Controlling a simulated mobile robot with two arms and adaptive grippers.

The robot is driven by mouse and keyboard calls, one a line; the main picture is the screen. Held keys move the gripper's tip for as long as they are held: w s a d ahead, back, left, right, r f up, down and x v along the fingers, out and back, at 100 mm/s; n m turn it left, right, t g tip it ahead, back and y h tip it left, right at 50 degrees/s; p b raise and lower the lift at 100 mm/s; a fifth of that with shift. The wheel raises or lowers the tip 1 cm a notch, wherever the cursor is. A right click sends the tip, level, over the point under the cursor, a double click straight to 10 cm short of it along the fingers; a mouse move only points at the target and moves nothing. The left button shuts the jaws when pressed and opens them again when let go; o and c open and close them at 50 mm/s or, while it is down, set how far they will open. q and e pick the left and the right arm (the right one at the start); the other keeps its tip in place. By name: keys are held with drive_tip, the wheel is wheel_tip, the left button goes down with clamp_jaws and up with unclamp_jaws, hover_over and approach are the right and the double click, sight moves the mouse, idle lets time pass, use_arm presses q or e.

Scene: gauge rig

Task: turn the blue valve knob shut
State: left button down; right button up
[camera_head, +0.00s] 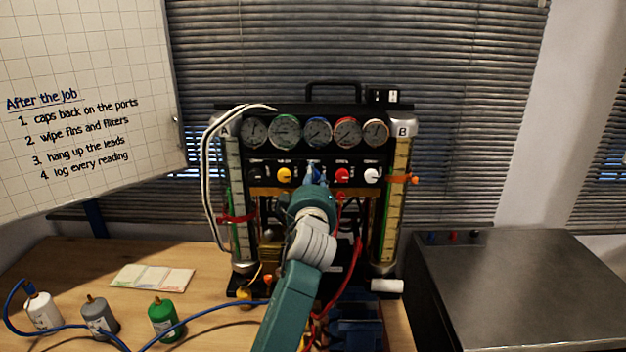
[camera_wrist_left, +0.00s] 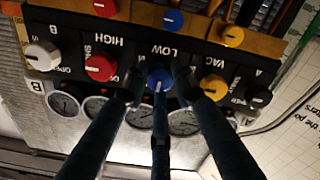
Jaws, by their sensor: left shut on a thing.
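The blue valve knob (camera_wrist_left: 159,76) sits on the black valve panel under the LOW label, which reads upside down in the left wrist view. A white mark shows on its face. My left gripper (camera_wrist_left: 162,88) has its dark fingers closed around this knob. In the head view my left gripper (camera_head: 314,176) reaches the middle of the knob row and hides most of the knob. A second blue knob (camera_wrist_left: 173,20) sits on the brass strip beyond. My right gripper is in neither view.
A red knob (camera_wrist_left: 100,68) and a yellow knob (camera_wrist_left: 214,87) flank the blue one closely. A white knob (camera_head: 372,175) sits at the row's right end. Several gauges (camera_head: 318,131) line up above. Red hoses (camera_head: 352,262) hang below. Small bottles (camera_head: 163,318) stand on the bench at left.

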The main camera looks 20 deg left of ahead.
use_arm(q)
drive_tip(key=m+p, duration=0.1)
drive_tip(key=m, duration=0.4)
drive_tip(key=m+p, duration=0.1)
drive_tip(key=m, duration=0.5)
drive_tip(key=m+p, duration=0.1)
drive_tip(key=m, duration=0.5)
drive_tip(key=shift+r+p, duration=0.25)
drive_tip(key=shift+p, duration=0.1)
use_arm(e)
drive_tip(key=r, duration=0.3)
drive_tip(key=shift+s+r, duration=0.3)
use_arm(q)
drive_tip(key=shift+m, duration=0.4)
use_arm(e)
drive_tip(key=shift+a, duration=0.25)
use_arm(q)
drive_tip(key=c, duration=1.4)
unclamp_jaws()
drive_tip(key=shift+w+f, duration=0.15)
drive_tip(key=shift+f, duration=0.05)
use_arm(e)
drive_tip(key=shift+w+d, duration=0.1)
